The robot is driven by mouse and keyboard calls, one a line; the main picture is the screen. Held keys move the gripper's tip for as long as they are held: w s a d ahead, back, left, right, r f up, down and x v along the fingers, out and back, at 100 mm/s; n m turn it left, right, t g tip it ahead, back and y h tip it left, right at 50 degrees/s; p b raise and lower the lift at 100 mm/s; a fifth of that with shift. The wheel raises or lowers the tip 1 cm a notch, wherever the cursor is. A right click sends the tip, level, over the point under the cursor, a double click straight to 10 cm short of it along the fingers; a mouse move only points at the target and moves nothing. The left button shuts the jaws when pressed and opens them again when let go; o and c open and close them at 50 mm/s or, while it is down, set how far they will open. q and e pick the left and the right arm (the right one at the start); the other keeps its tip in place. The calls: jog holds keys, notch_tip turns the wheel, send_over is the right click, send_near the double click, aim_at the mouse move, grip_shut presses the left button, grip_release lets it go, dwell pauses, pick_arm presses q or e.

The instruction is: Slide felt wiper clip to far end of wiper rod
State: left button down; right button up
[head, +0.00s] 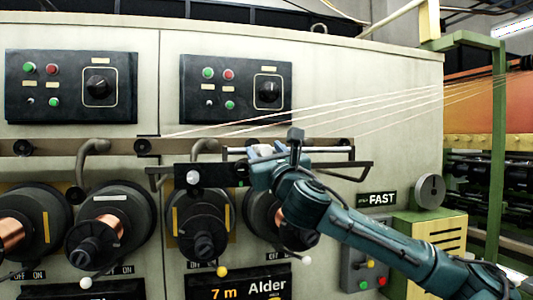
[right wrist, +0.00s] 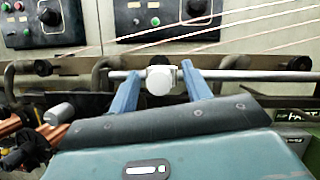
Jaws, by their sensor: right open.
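The wiper rod (right wrist: 255,76) runs level across that view and also shows in the head view (head: 325,149), held in a dark bracket. My right gripper (right wrist: 161,68) is open, with one blue finger on each side of the clip. The right finger is close to the clip; a gap shows at the left finger. My left gripper is out of view.
Several pale threads (head: 300,110) slant above the rod. Control panels (head: 236,89) are on the cream cabinet behind. Black spools with copper wire (head: 112,227) stand below to the left. A green frame (head: 499,150) stands at the right.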

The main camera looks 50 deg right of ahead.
jog(key=shift+s+f, duration=0.15)
jog(key=shift+s, duration=0.05)
pick_arm(q)
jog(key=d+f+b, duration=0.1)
jog(key=b, duration=0.3)
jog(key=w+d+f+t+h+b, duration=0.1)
jog(key=b, duration=0.3)
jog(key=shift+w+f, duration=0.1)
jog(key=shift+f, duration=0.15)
pick_arm(e)
jog(key=v, duration=1.2)
jog(key=shift+s+a, duration=0.25)
jog(key=shift+s, duration=0.05)
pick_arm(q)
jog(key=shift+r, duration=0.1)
pick_arm(e)
jog(key=shift+f, duration=0.1)
